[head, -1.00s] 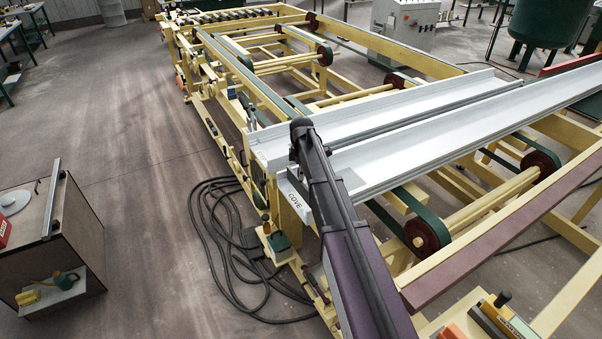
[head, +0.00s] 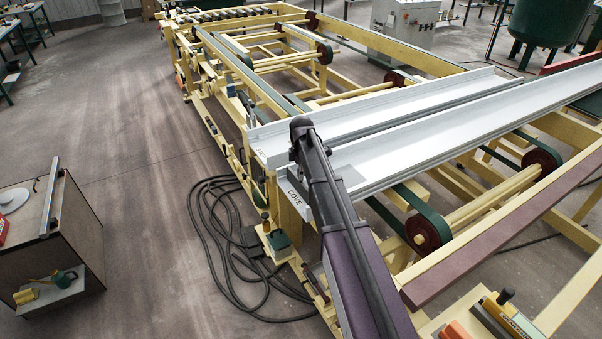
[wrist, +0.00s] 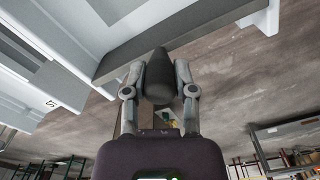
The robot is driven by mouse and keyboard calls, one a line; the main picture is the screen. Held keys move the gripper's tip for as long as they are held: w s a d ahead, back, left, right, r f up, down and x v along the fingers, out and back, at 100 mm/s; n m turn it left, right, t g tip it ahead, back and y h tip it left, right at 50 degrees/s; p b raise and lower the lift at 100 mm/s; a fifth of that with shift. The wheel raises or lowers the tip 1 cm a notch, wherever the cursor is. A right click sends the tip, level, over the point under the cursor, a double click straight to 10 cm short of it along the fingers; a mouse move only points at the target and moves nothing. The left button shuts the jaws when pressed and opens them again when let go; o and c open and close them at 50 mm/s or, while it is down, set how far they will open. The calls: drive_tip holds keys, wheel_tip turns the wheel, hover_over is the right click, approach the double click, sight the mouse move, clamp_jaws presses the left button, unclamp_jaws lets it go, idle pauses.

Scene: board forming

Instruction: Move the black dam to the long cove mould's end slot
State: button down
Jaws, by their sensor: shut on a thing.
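My gripper (wrist: 159,82) is shut on a black tapered piece, the visible part of the black dam (wrist: 160,74), in the wrist view. A dark grey bar (wrist: 200,35) lies just beyond it; I cannot tell whether the two are joined. In the head view my arm covers the gripper and the dam. The long pale mould (head: 430,135) runs to the upper right, its near end partly behind my arm. A plate marked COVE (head: 295,198) shows at that end. The end slot is hidden, so I cannot tell how the dam sits against it.
A second pale mould (head: 385,103) lies alongside on the left. Both rest on a yellow frame (head: 470,205) with green belts and red pulleys. Black cable (head: 222,250) is coiled on the floor.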

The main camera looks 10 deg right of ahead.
drive_tip(key=shift+f, duration=0.15)
drive_tip(key=shift+c, duration=1.8)
unclamp_jaws()
drive_tip(key=shift+r, duration=0.2)
wheel_tip(320, 180, up, 13)
drive_tip(key=p, duration=1.3)
drive_tip(key=s+f+m+b, duration=0.8)
drive_tip(key=s+f+b, duration=0.1)
drive_tip(key=s, duration=0.5)
drive_tip(key=s+f+m+b, duration=0.8)
drive_tip(key=s+f+b, duration=0.1)
drive_tip(key=s, duration=0.6)
drive_tip(key=shift+a+f+b, duration=0.35)
drive_tip(key=shift+a+f, duration=0.1)
